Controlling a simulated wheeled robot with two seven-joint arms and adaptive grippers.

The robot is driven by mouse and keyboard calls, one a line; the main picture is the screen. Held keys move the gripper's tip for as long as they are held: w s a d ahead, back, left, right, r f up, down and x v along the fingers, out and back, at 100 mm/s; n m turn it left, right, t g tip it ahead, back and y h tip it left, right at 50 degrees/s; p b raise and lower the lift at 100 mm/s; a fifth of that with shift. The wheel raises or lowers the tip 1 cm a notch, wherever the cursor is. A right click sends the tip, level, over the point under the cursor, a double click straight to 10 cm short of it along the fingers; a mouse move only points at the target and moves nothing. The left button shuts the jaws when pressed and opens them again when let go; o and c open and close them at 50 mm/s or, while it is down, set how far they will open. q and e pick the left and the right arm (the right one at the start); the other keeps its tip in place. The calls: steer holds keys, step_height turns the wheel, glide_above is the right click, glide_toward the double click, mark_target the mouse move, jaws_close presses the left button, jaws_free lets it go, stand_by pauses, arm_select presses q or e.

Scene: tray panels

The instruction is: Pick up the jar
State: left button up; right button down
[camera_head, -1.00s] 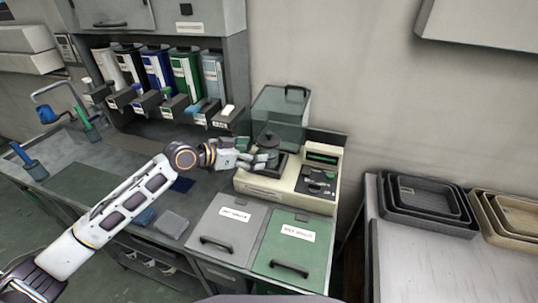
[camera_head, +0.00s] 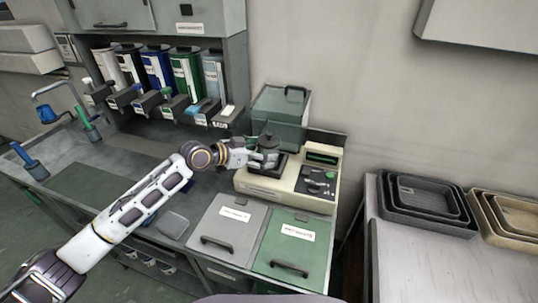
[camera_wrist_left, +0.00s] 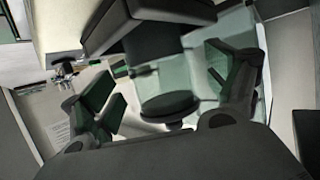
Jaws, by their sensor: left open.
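The jar (camera_head: 268,141) has a dark round lid with a small knob. It stands on the dark pan of the cream weighing machine, and its lower part is hidden behind my gripper in the head view. My left gripper (camera_head: 262,158) is at the jar, with its fingers open. In the left wrist view, a dark disc that looks like the jar's lid (camera_wrist_left: 168,105) lies between the spread fingers of the left gripper (camera_wrist_left: 170,92). I cannot tell whether either finger touches the jar. My right gripper is not in view.
The cream machine (camera_head: 255,189) is just right of my gripper. A clear greenish box (camera_head: 293,112) with a dark handle stands behind the jar. Grey (camera_head: 222,228) and green (camera_head: 290,243) lidded bins are in front. Several dispensers with coloured fronts (camera_head: 186,75) line the left back.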

mark_target(269, 133)
arm_select(q)
steer(key=shift+x, duration=1.55)
steer(key=shift+c, duration=0.2)
steer(key=shift+r, duration=0.1)
steer(key=c, duration=1.5)
steer(key=shift+r, duration=5.05)
